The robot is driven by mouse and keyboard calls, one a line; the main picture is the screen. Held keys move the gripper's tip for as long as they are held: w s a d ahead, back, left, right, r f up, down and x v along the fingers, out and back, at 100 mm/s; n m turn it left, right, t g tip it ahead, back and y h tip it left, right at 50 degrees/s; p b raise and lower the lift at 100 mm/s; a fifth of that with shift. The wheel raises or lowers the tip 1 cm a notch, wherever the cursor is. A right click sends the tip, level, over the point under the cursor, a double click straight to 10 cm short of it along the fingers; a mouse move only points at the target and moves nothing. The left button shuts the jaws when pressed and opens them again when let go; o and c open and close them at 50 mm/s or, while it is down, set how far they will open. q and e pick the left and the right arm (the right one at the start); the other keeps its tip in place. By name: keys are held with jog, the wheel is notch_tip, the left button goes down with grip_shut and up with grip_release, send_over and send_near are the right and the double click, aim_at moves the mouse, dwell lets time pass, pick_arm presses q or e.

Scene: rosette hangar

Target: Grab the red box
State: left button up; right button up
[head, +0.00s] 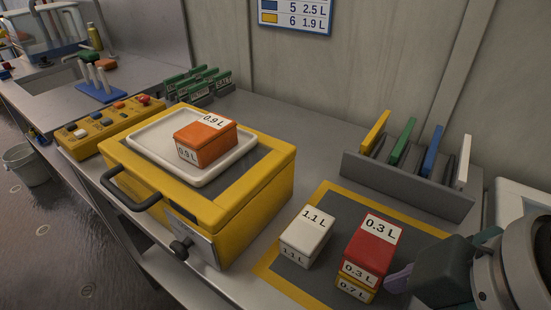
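The red box (368,250), with white labels reading 0.3 L, sits on top of a yellow box (355,291) labelled 0.7 L. This stack stands on a dark mat (292,272) with a yellow border. My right gripper (443,258) is at the lower right, just right of the stack. Its lilac finger is close to the yellow box's right side; I cannot tell whether they touch. Its greenish finger shows on the far side of the dark hand, well apart, so it looks open. Nothing shows held in it. My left gripper is out of view.
A white 1.1 L box (306,235) stands left of the stack. A yellow case (240,205) bears a white tray (150,143) with an orange 0.9 L box (205,144). A grey rack (405,184) with coloured plates stands behind the mat. A yellow button panel (112,124) is at left.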

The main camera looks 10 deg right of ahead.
jog(key=w+a+f+n+b, duration=0.1)
jog(key=w+a+n, duration=0.1)
jog(key=w+n, duration=0.3)
notch_tip(320, 180, up, 3)
jog(key=n+g+h+b, duration=0.25)
jog(key=n+b, duration=0.25)
jog(key=n, duration=0.8)
send_over(378, 235)
jog(key=shift+w+g+y, duration=0.15)
jog(key=shift+g+y, duration=0.1)
jog(key=shift+g, duration=0.2)
jog(key=shift+d+f, duration=0.15)
jog(key=shift+f, duration=0.3)
notch_tip(378, 235, down, 9)
jog(key=shift+r, duration=0.1)
jog(key=c, duration=1.3)
jog(key=shift+c, duration=0.7)
jog(key=shift+r, duration=0.1)
